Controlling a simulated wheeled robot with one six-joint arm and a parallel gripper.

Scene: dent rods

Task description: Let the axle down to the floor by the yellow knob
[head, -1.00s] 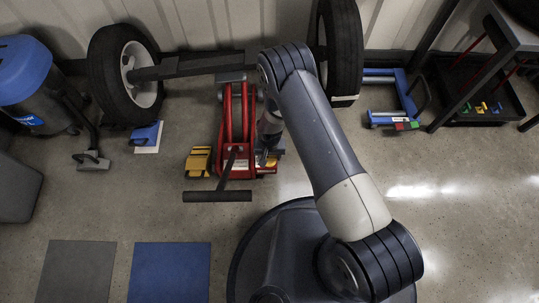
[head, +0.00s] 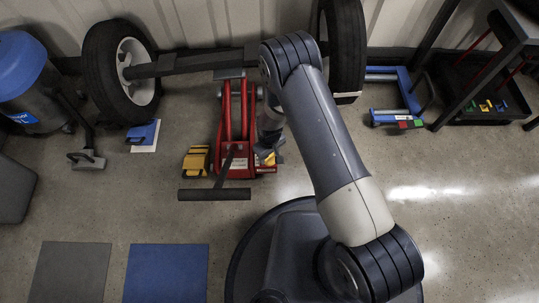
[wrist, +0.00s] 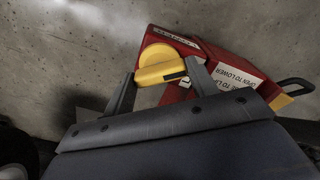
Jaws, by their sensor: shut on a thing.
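The axle (head: 190,63) is a dark bar with a large tyred wheel (head: 122,72) at its left end and another (head: 345,50) at its right, along the back wall. The red jack (head: 236,115) stands in front of it, its grey saddle (head: 229,74) beside the bar. I cannot tell whether they touch, or whether the tyres bear on the floor. In the wrist view the yellow knob (wrist: 163,70) sits on the jack's red end, near a label reading "open to lower". My gripper (wrist: 162,80) is shut on the knob's bar. The arm partly hides the knob in the head view.
A black jack handle (head: 214,194) sticks out in front. A yellow block (head: 196,161) stands left of the jack, a blue chock (head: 143,134) by the left wheel. A blue frame (head: 393,95) and a black shelf (head: 485,106) are at right. Floor mats lie front left.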

